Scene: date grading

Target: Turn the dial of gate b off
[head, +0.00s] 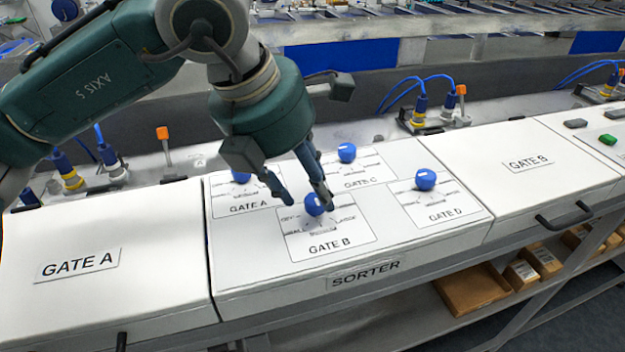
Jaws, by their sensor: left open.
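The blue dial of gate B (313,207) sits on the white sorter panel (250,275), above the printed label GATE B. My left gripper (304,200) comes down from above with its fingers open. One finger is to the left of the dial and the other is at its upper right, partly covering it. I cannot tell whether either finger touches the dial. The dial's pointer is too small and covered to read. My right gripper is not in view.
Blue dials for gate A (241,177), gate C (347,153) and gate D (425,180) stand close around on the same panel. White lids with black handles (563,216) flank the panel. Blue-cabled connectors (420,108) stand behind. Cardboard boxes (470,290) lie on a shelf below.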

